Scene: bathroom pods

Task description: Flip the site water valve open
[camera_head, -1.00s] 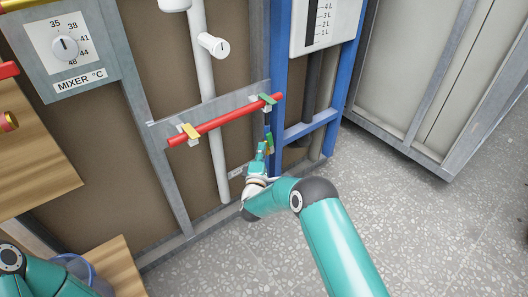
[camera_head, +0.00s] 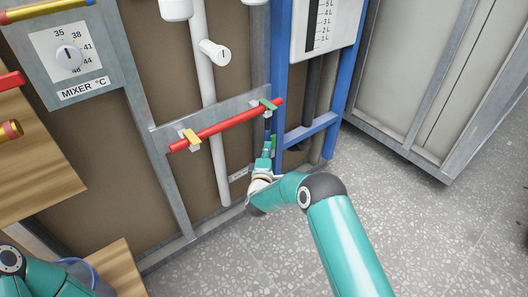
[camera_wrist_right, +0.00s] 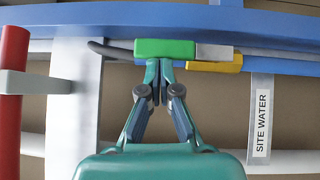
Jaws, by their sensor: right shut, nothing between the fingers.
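The SITE WATER label (camera_wrist_right: 262,125) shows in the right wrist view, below the blue beam. A green lever-like piece (camera_wrist_right: 165,48) with a grey end lies along the beam, and a yellow piece (camera_wrist_right: 218,66) shows partly behind it. My right gripper (camera_wrist_right: 158,82) is shut and empty, its tips at the lower edge of the green piece; whether they touch I cannot tell. In the head view the right gripper (camera_head: 265,158) is low beside the blue post, with a bit of green (camera_head: 272,142) by its tip. My left gripper is out of view.
A red bar (camera_head: 225,130) with yellow and green clips crosses just above the right gripper. A white pipe (camera_head: 215,150) runs down to its left, and the blue frame (camera_head: 310,130) stands to its right. The speckled floor (camera_head: 430,230) at right is clear.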

